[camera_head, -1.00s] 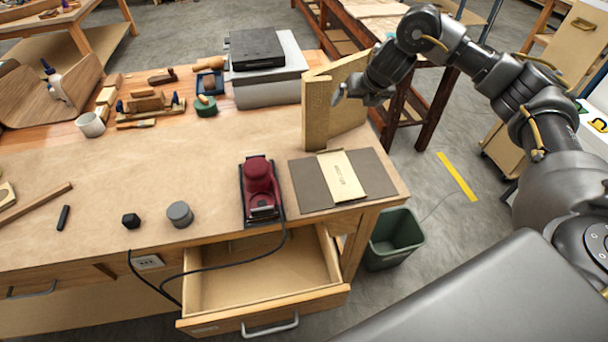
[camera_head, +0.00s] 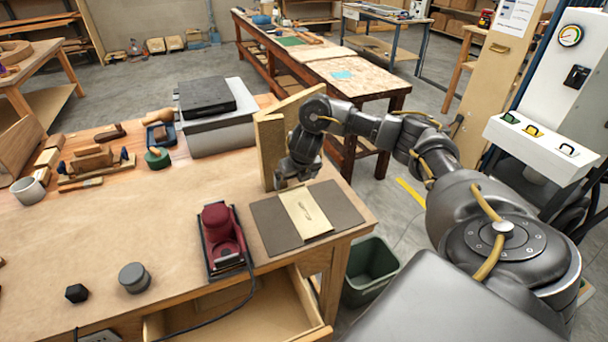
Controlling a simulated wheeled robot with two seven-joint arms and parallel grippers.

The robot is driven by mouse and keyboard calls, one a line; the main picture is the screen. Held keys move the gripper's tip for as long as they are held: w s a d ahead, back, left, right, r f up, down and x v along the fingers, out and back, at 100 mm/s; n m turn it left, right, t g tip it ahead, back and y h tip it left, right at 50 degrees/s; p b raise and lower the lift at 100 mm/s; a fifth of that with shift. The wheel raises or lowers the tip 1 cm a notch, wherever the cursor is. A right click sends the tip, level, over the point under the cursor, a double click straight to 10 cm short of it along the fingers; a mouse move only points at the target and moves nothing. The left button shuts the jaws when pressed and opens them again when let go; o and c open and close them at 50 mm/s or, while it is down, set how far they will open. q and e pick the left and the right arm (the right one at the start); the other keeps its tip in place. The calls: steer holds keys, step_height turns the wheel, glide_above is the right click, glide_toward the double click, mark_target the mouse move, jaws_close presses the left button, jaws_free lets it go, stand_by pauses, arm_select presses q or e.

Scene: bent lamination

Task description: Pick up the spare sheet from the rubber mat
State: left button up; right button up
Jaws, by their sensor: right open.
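The spare sheet (camera_head: 306,217), a pale rectangular piece with small dark print, lies flat across the dark brown rubber mat (camera_head: 275,224) at the bench's right end. My right gripper (camera_head: 291,184) points down at the far edge of the sheet. It is open; I cannot tell whether its fingertips touch the sheet. The gripper and wrist hide part of the mat's far edge. My left gripper is not in view.
A tan upright board piece (camera_head: 270,150) stands just behind my right gripper. A red sander (camera_head: 221,236) with a black cord sits left of the mat. The drawer (camera_head: 235,312) below is open. A green bin (camera_head: 371,270) stands on the floor at right.

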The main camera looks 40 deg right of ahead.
mark_target(292, 188)
steer(key=shift+w+p+x, duration=0.15)
steer(key=shift+p+x, duration=0.25)
steer(key=shift+x, duration=0.9)
steer(key=shift+w+p+x, duration=0.15)
steer(key=shift+p+x, duration=0.2)
steer(key=shift+x, duration=0.95)
steer(key=shift+s+a+r, duration=0.1)
steer(key=shift+r, duration=0.05)
steer(key=shift+c, duration=0.3)
steer(key=c, duration=0.7)
